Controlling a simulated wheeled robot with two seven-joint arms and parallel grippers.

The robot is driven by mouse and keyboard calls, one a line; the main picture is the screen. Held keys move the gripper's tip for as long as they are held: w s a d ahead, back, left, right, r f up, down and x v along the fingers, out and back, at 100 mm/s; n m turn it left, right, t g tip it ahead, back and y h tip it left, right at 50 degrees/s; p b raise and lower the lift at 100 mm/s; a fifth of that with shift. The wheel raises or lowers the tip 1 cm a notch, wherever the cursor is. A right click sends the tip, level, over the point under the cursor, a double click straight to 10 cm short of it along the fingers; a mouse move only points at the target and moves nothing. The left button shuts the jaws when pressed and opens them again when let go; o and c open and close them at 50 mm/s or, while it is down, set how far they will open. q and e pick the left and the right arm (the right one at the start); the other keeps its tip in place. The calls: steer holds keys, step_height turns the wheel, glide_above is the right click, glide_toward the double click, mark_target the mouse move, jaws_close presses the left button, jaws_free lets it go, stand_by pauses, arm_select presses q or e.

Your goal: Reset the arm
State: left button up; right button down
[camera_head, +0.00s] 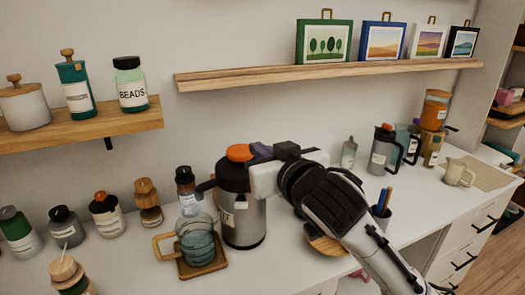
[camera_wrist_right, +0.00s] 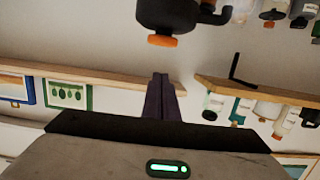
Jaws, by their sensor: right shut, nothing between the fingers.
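My right arm comes in from the lower right of the head view. Its gripper (camera_head: 260,152) is at the orange-topped steel dispenser (camera_head: 243,215), its dark fingers showing just right of the orange lid (camera_head: 239,152). In the right wrist view the two fingers of this gripper (camera_wrist_right: 160,90) are together, with nothing between them. That view is upside down; the dispenser's dark top (camera_wrist_right: 175,14) shows there apart from the fingers. My left gripper is not in view.
A glass mug (camera_head: 196,240) on a wooden coaster stands left of the dispenser. A pen cup (camera_head: 381,216) stands close to my right arm. Jars line the counter's left. A wall shelf (camera_head: 330,72) holds small framed pictures. Jugs (camera_head: 384,150) stand at the right.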

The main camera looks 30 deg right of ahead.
steer(key=shift+w, duration=0.1)
stand_by(0.4)
steer(key=s+a+f+n+g+y, duration=0.1)
steer(key=s+f+g, duration=0.15)
steer(key=f, duration=0.45)
steer(key=s+a+f+g, duration=0.1)
steer(key=s+f+g, duration=0.1)
steer(key=s+f, duration=0.35)
steer(key=s+a+f+n+g+y, duration=0.1)
steer(key=s+a+f+g, duration=0.1)
steer(key=f, duration=0.7)
steer(key=s+a+f+n+g+y, duration=0.1)
steer(key=s+a+f+g, duration=0.15)
steer(key=s+f, duration=0.55)
steer(key=s+a+f+n+g, duration=0.1)
steer(key=s+f+g, duration=0.2)
steer(key=s+f, duration=0.5)
steer(key=w+a+f+t+y, duration=0.2)
steer(key=w+a+f+t, duration=0.1)
steer(key=f, duration=0.6)
steer(key=shift+a+f+t, duration=0.4)
steer(key=shift+a+t, duration=0.5)
steer(key=shift+a, duration=0.3)
